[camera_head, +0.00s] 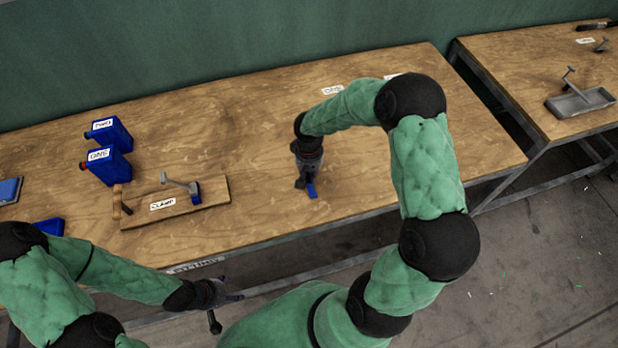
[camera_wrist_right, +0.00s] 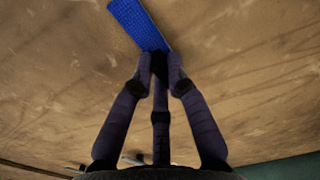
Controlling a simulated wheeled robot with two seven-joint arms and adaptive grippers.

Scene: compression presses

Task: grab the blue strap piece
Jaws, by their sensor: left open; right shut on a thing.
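The blue strap piece (camera_head: 312,191) is a small flat blue strip over the wooden table, at the fingertips of my right gripper (camera_head: 305,183). In the right wrist view the strap (camera_wrist_right: 137,22) has a fine textured surface and reaches away from the fingers toward the top. The fingers of my right gripper (camera_wrist_right: 160,62) are closed on its near end, which they partly hide. I cannot tell whether the strap touches the table. My left gripper (camera_head: 228,292) is open and empty, low in front of the table's front edge.
A board labelled CLAMP (camera_head: 215,193) with a metal lever lies left of my right gripper. Two blue labelled containers (camera_head: 109,168) (camera_head: 112,131) stand behind it. A second table (camera_head: 540,75) with a metal tray (camera_head: 580,103) is at right. The wood around the strap is clear.

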